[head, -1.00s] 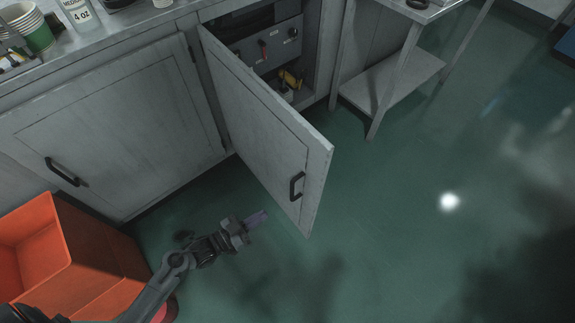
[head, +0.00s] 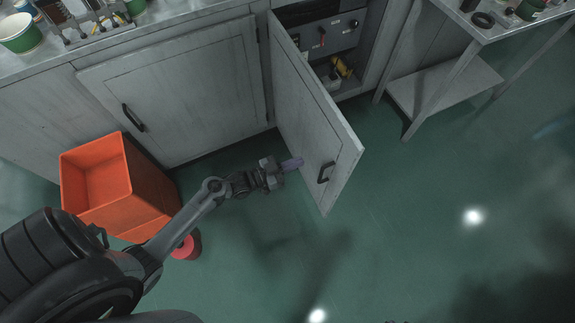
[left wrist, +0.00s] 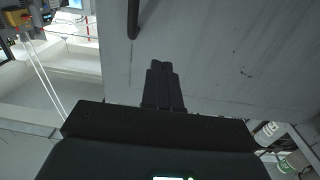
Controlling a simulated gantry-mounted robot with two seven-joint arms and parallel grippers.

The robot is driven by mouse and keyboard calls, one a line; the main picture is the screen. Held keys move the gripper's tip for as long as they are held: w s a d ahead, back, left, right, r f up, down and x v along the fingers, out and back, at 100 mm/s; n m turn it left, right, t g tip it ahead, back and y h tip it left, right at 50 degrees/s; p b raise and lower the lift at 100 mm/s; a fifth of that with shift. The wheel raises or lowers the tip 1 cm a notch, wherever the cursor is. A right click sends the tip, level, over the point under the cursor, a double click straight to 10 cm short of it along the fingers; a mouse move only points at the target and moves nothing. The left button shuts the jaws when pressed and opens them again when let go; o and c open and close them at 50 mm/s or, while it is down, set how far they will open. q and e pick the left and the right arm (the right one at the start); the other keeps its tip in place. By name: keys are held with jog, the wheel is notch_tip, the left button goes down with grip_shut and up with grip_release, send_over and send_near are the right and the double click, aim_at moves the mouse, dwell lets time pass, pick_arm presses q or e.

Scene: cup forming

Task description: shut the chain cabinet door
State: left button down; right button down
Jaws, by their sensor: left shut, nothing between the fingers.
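The grey cabinet door (head: 300,105) stands wide open in the head view, swung out over the floor from its left edge. Its black handle (head: 325,172) is on the outer face, near the free edge. My left gripper (head: 292,163) is shut and empty on the outer side of the door, with its fingertips close to the panel, just left of the handle. In the left wrist view, the shut fingers (left wrist: 162,85) point at the door panel (left wrist: 225,45), and the dark handle (left wrist: 133,18) is beside them. I cannot tell whether they touch. My right gripper is not in view.
The open cabinet bay (head: 345,85) holds a control panel (head: 320,38) and a yellow item (head: 342,67). An orange bin (head: 150,195) and a red round object (head: 187,247) are near my left arm. A metal side table (head: 440,85) stands right. Green floor right of the door is clear.

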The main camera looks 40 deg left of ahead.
aim_at(329, 150)
pick_arm(q)
jog(key=b+x, duration=0.2)
jog(key=x, duration=0.7)
jog(key=shift+w+d, duration=0.1)
jog(key=shift+w, duration=0.1)
